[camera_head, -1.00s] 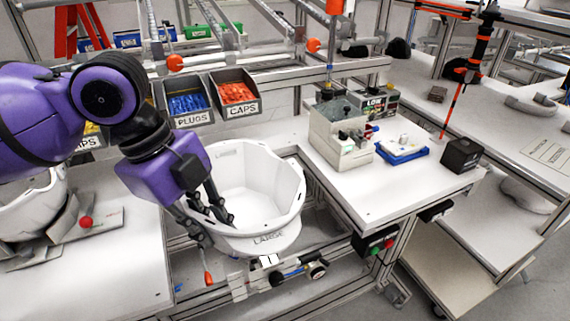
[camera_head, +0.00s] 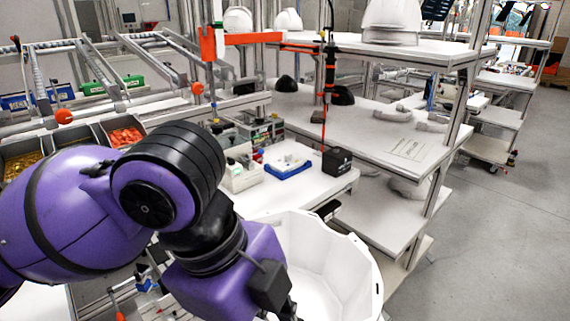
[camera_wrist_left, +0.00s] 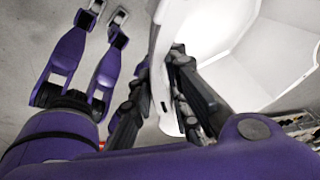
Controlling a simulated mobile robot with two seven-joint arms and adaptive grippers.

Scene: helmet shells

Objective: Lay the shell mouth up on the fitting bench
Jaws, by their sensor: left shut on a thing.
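The white helmet shell (camera_head: 335,255) is at the bottom middle of the head view, cut off by the lower edge. Its open mouth faces up and its hollow inside shows. My left gripper is shut on the shell's rim; in the wrist view its dark fingers (camera_wrist_left: 162,62) stand on either side of the shell wall (camera_wrist_left: 235,35). The fingertips are mostly hidden by my arm in the head view. A white-topped bench (camera_head: 365,125) with a printed sheet stands beyond, at the right; I cannot tell whether it is the fitting bench.
A nearer white table (camera_head: 295,190) holds a small machine (camera_head: 240,168), a blue tray (camera_head: 288,165) and a black box (camera_head: 336,160). An orange-and-black post (camera_head: 328,85) rises behind. Helmets (camera_head: 392,18) stand on a high shelf. Open grey floor (camera_head: 490,240) lies at the right.

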